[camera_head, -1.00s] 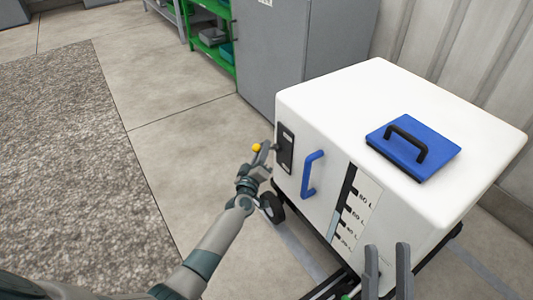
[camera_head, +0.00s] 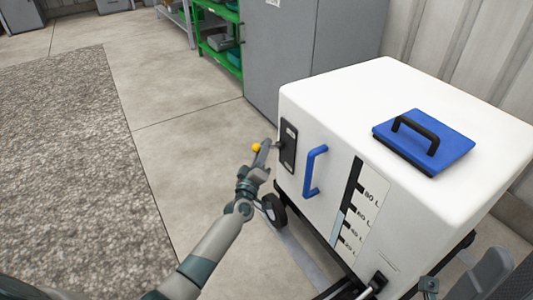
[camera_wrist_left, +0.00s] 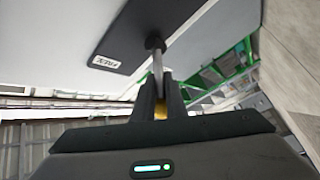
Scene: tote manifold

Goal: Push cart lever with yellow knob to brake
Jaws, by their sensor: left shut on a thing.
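The white cart (camera_head: 390,110) stands at the right in the head view. A dark lever plate (camera_head: 289,146) is on its left-hand face. The lever (camera_wrist_left: 157,65) comes out of a dark pivot on this plate in the left wrist view. Its yellow knob (camera_head: 256,147) shows at the tip of my left gripper (camera_head: 264,156). In the left wrist view the two fingers are shut around the lever's knob end (camera_wrist_left: 160,110), partly hiding it. A small white label (camera_wrist_left: 107,62), seemingly reading "FREE", is on the plate. Part of my right arm shows at the bottom right of the head view.
A blue handle (camera_head: 314,171) and a litre scale (camera_head: 359,209) are on the cart's front. A blue lid (camera_head: 440,150) lies on top. A black wheel (camera_head: 274,210) is below the left gripper. A grey cabinet (camera_head: 300,50) and green shelf (camera_head: 222,50) stand behind. Floor at the left is clear.

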